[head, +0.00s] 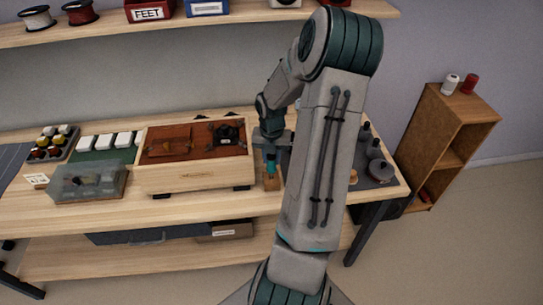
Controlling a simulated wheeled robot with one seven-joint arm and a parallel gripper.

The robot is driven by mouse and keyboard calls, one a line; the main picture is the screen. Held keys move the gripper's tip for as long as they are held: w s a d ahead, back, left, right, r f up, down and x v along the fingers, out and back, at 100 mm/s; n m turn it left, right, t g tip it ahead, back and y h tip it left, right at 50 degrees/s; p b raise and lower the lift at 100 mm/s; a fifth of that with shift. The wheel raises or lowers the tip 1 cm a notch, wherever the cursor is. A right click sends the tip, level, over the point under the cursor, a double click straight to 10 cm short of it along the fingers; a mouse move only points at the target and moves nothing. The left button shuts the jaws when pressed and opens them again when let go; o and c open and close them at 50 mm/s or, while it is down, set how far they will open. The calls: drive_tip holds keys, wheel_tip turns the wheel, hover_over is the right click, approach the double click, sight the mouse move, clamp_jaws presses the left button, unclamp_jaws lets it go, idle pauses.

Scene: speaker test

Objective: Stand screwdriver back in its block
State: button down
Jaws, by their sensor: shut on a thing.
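My gripper (270,148) points down over the workbench, just right of the wooden speaker box. It is shut on the screwdriver, whose teal handle (270,165) shows below the fingers. The screwdriver looks about upright. A small wooden block (271,184) sits on the bench directly under it, partly hidden by my arm. I cannot tell whether the screwdriver's tip is in the block or above it.
The open speaker box (195,178) stands close on the left. A clear-lidded case (88,182) and white blocks lie further left. Dark round parts on a mat (378,170) are right of my arm. A shelf (200,25) runs above.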

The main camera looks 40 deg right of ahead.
drive_tip(key=shift+f+b, duration=0.35)
drive_tip(key=shift+f, duration=1.15)
idle(2.0)
drive_tip(key=c, duration=1.1)
unclamp_jaws()
wheel_tip(320, 180, up, 14)
drive_tip(key=shift+s+f, duration=0.1)
drive_tip(key=shift+a, duration=0.1)
